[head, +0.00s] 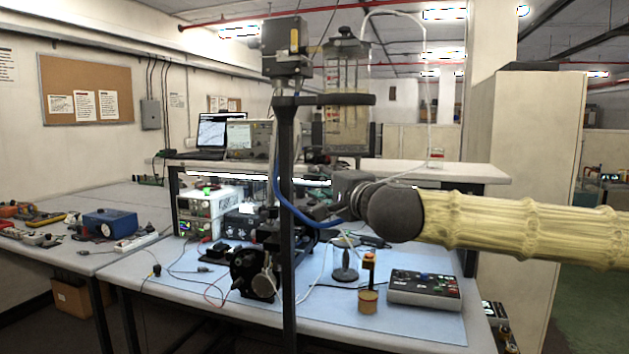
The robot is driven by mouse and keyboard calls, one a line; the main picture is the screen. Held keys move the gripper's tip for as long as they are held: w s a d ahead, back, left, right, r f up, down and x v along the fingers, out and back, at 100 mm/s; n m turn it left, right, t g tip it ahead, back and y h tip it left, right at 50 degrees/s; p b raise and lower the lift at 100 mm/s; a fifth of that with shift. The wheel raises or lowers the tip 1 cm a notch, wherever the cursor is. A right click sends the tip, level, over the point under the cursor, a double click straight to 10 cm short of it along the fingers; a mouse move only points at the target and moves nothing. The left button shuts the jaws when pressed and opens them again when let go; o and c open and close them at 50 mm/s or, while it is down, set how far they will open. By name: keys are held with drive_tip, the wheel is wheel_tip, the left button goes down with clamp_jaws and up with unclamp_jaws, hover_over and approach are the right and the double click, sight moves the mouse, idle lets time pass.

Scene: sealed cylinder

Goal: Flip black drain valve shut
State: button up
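The clear sealed cylinder (347,132) stands upright with a dark cap on top and a dark ring around it. I cannot make out the black drain valve; the area under the cylinder is crowded with dark parts and partly covered by my gripper. My gripper (338,204) is dark and lies below the cylinder, at the end of my yellow-sleeved arm, which comes in from the right. Its fingers blend into the dark parts behind, so their opening and any contact are unclear.
A dark post (287,220) rises in front, left of my gripper. A raised shelf (450,172) holds a small flask (436,158), with a thin tube reaching it from above. On the blue mat (330,312) are a control box (424,289), a wooden-based stand (368,300) and wires.

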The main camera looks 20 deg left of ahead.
drive_tip(key=v, duration=0.6)
drive_tip(key=shift+w, duration=0.1)
drive_tip(key=a+f+n+g+h, duration=0.1)
drive_tip(key=a+f+g, duration=0.15)
drive_tip(key=f, duration=1.35)
drive_tip(key=s+d+f+n+g+h, duration=0.15)
drive_tip(key=s+f, duration=0.25)
drive_tip(key=f, duration=0.9)
drive_tip(key=s+d+f+n+g+h, duration=0.15)
drive_tip(key=s+f, duration=0.35)
drive_tip(key=f, duration=0.9)
drive_tip(key=s+d+f+n+g+h, duration=0.1)
drive_tip(key=s+d+f+g, duration=0.2)
drive_tip(key=f, duration=1)
drive_tip(key=s+d+f+n+g+h, duration=0.2)
drive_tip(key=s+d+f+h, duration=0.1)
drive_tip(key=s+d+f, duration=1.15)
drive_tip(key=s+d+f+n+g+h, duration=0.1)
drive_tip(key=s+d+f+h, duration=0.1)
drive_tip(key=s+d, duration=0.4)
drive_tip(key=s+d+f+n+g+h, duration=0.1)
drive_tip(key=s+d+f, duration=0.4)
drive_tip(key=d, duration=0.8)
drive_tip(key=shift+s+f+g+h, duration=0.4)
drive_tip(key=shift+s+h, duration=0.3)
drive_tip(key=shift+s, duration=0.35)
